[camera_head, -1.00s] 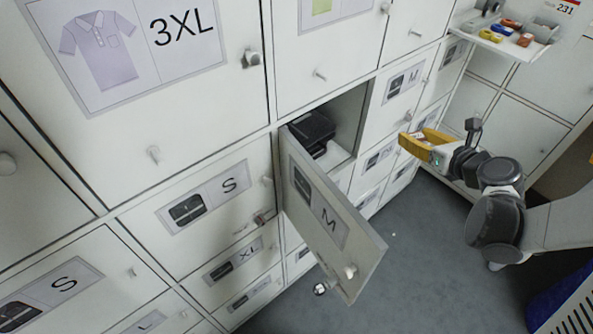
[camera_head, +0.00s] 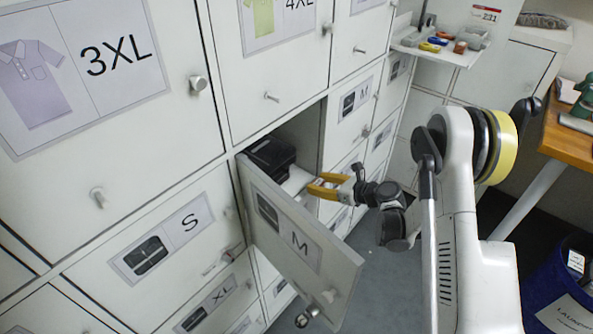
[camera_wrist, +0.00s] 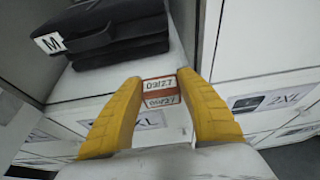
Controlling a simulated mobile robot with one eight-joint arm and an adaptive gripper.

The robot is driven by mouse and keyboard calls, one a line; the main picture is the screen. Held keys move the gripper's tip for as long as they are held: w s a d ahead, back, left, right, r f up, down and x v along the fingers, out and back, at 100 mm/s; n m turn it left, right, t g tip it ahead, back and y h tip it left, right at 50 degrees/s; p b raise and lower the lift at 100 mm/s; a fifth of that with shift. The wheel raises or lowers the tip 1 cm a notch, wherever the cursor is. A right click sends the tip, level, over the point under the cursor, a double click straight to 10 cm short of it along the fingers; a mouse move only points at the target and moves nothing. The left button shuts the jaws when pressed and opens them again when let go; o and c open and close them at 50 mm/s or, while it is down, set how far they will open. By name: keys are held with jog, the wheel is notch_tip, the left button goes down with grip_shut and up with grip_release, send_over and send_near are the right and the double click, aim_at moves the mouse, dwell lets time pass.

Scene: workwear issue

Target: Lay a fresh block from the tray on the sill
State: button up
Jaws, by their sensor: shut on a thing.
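My gripper (camera_head: 314,187) has yellow fingers and is at the open compartment, right of the ajar M door (camera_head: 290,238). In the wrist view, my gripper (camera_wrist: 162,88) is shut on a small block (camera_wrist: 160,93) with red-brown edges and pale printed faces. The block cannot be made out in the head view. The sill (camera_head: 297,182) is the white compartment floor, and it also shows in the wrist view (camera_wrist: 95,92). Whether the block touches the sill, I cannot tell. The tray (camera_head: 437,56) at upper right holds several coloured items.
The M door swings out in front of the compartment, left of my gripper. Closed lockers with knobs surround it. A wooden table (camera_head: 568,142) and a blue bin (camera_head: 545,285) stand at right. Grey floor (camera_head: 375,265) is clear below.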

aim_at(296, 181)
jog(key=w+a, duration=0.1)
jog(key=w+a+b, duration=0.1)
jog(key=a, duration=0.1)
jog(key=w+a, duration=0.1)
jog(key=shift+w+a+f, duration=0.2)
jog(key=shift+f, duration=0.05)
jog(key=b+x, duration=0.2)
jog(key=x, duration=0.2)
jog(key=shift+r, duration=0.15)
jog(key=shift+f+b, duration=0.25)
jog(key=shift+b, duration=0.05)
jog(key=shift+r, duration=0.15)
jog(key=o, duration=0.9)
